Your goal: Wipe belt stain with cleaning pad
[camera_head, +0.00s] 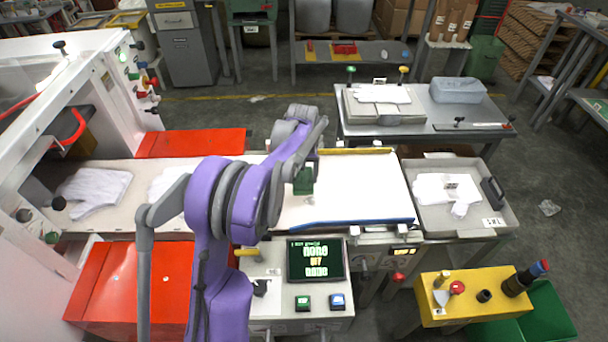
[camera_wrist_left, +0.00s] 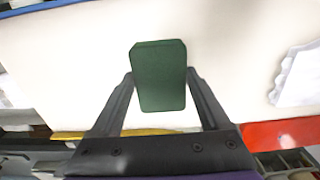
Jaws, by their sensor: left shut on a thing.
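My left gripper (camera_wrist_left: 160,76) is shut on a dark green cleaning pad (camera_wrist_left: 159,92), which sits between its two black fingers. In the head view the pad (camera_head: 303,183) hangs over the middle of the white belt (camera_head: 355,187). I cannot tell whether the pad touches the belt. A faint greyish patch shows on the belt just below the pad in the head view; I cannot tell if it is the stain. My purple left arm covers part of the belt. My right gripper is not in view.
White gloves (camera_head: 96,190) lie on the belt's left part. A tray (camera_head: 483,225) with white gloves is at the belt's right end. A control panel with a screen (camera_head: 316,260) and a yellow stand (camera_head: 470,311) are in front. The belt right of the pad is clear.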

